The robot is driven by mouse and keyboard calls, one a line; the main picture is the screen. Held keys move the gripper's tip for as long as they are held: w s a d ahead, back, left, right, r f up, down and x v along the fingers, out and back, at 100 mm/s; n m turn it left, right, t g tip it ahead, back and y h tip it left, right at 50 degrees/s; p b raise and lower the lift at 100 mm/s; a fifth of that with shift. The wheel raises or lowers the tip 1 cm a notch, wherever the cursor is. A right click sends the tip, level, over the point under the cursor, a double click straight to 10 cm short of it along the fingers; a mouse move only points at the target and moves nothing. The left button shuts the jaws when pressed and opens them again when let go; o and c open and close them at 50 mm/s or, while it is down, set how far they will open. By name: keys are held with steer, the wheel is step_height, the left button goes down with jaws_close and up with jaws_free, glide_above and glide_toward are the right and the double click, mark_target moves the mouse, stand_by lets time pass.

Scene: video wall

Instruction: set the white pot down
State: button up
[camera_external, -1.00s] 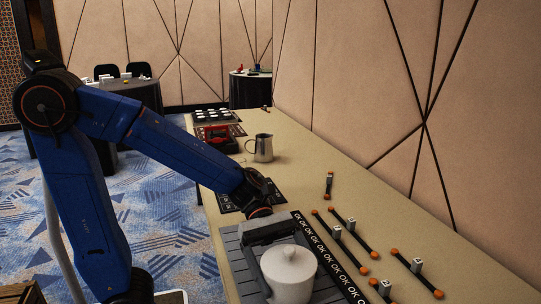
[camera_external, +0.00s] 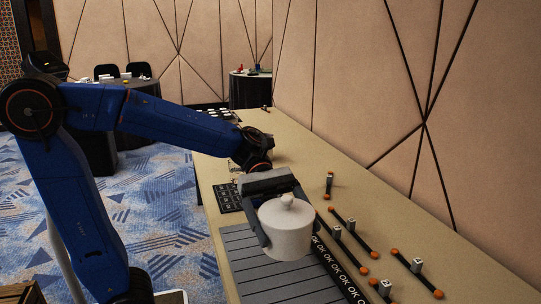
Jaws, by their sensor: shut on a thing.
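The white pot (camera_external: 286,232), with a lid and a round knob on top, is upright near the middle bottom of the external view. My gripper (camera_external: 275,218) is shut on it, with a dark finger along its left side; the far finger is mostly hidden behind the pot. The pot appears held above the far end of a grey slatted mat (camera_external: 268,272). The gap beneath its base cannot be judged exactly.
A black strip with "OK" lettering (camera_external: 340,272) runs along the mat's right side. Several orange-ended black bars (camera_external: 352,238) and small white blocks stand to the right. A dark patterned mat (camera_external: 227,198) lies behind. Bare tabletop (camera_external: 300,160) lies beyond the bars.

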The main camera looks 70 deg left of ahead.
steer(key=s+a+m+g, duration=0.1)
steer(key=a, duration=1.6)
steer(key=shift+a+f, duration=0.15)
steer(key=shift+f, duration=4.65)
steer(key=shift+f, duration=0.1)
steer(key=o, duration=1.3)
steer(key=shift+o, duration=0.2)
steer(key=v, duration=1.2)
